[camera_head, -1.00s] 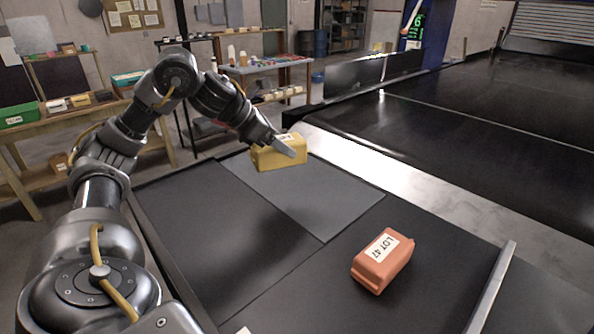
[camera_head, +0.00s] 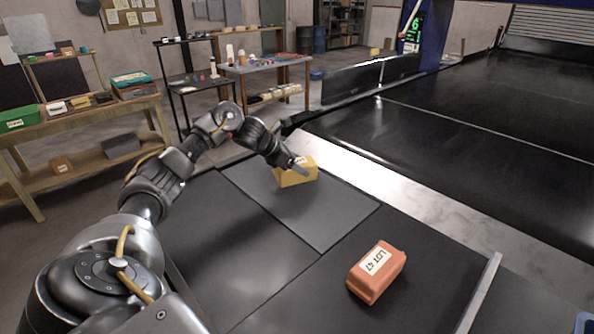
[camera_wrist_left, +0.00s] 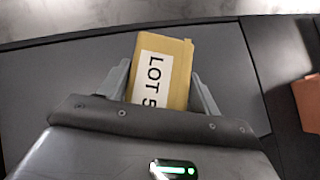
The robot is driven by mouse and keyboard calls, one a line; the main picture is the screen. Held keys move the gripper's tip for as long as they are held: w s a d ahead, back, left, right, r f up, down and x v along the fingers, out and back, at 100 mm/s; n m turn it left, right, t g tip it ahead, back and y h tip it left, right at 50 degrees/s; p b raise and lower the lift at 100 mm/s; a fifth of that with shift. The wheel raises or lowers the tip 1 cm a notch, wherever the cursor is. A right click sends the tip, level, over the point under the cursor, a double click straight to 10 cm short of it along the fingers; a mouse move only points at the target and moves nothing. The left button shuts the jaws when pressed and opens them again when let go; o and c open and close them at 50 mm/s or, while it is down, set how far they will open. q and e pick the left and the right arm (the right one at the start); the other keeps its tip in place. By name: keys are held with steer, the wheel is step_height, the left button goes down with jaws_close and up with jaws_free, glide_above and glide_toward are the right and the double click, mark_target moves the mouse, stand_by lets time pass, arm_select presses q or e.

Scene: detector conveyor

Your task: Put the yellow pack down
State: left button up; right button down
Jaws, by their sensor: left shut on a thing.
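The yellow pack (camera_head: 296,174) is at the far part of the table, over the grey panel (camera_head: 335,216). My left gripper (camera_head: 300,166) is shut on it. In the left wrist view the yellow pack (camera_wrist_left: 160,72) sits between the two fingers of my left gripper (camera_wrist_left: 160,88), with a white label reading "LOT 5" and the rest cut off. The pack is low over the grey panel; I cannot tell whether its underside touches. My right gripper is not in view.
An orange pack (camera_head: 376,272) labelled LOT 47 lies on the dark table, nearer and to the right. A raised metal rail (camera_head: 480,292) stands at the table's right side. A black conveyor (camera_head: 470,125) runs behind. The grey panel is otherwise clear.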

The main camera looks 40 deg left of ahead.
arm_select(q)
step_height(320, 180, down, 2)
steer(key=shift+f+p, duration=0.25)
steer(key=shift+p, duration=0.85)
steer(key=shift+a+f, duration=0.1)
steer(key=shift+f, duration=0.05)
steer(key=shift+f+b, duration=0.2)
steer(key=shift+b, duration=0.1)
steer(key=o, duration=1.3)
